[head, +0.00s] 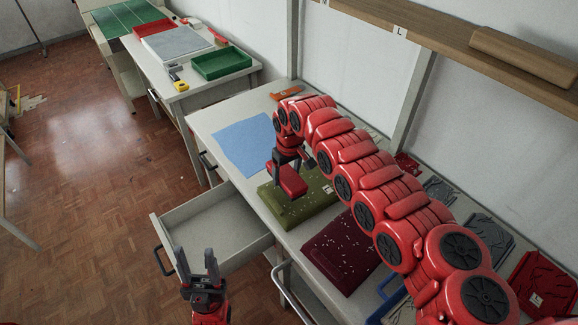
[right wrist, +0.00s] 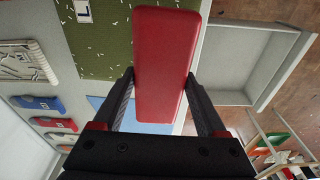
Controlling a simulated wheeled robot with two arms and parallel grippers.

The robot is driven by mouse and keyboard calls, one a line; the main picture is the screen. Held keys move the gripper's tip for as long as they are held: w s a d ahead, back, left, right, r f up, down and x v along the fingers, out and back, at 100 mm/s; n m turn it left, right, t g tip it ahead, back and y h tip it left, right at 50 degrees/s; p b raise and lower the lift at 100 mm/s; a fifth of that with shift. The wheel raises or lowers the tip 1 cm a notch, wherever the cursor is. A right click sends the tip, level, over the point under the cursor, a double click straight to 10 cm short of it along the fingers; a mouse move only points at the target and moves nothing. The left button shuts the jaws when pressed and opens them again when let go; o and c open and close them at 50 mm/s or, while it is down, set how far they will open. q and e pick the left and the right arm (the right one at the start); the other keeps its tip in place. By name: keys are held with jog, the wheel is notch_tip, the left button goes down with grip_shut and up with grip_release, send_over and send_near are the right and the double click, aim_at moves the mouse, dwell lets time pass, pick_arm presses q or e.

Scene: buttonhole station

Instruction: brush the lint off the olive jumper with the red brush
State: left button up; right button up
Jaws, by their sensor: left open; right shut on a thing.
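The olive jumper (head: 318,202) lies folded on the long table, with white lint specks and a pale label on it. It also shows in the right wrist view (right wrist: 98,42), where specks are scattered over it. My right gripper (head: 290,158) is shut on the red brush (head: 288,181), whose red block lies between the fingers in the right wrist view (right wrist: 165,65). The brush is over the jumper's left part; I cannot tell whether it touches. The brush's underside is hidden. My left gripper (head: 198,262) is open and empty, in front of the drawer.
A dark red folded garment (head: 338,250) with specks lies right of the jumper, partly behind my right arm. A blue cloth (head: 243,145) lies flat to the left. An open, empty drawer (head: 215,222) juts out in front. A wooden shelf (head: 440,40) runs along the wall.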

jog(key=shift+a+f, duration=0.35)
jog(key=shift+f, duration=0.2)
notch_tip(320, 180, down, 4)
jog(key=shift+d+r+b, duration=0.15)
jog(key=shift+r+b, duration=0.1)
jog(key=shift+b, duration=0.9)
jog(key=shift+f+b, duration=0.35)
jog(key=shift+f, duration=0.4)
jog(key=shift+f, duration=0.1)
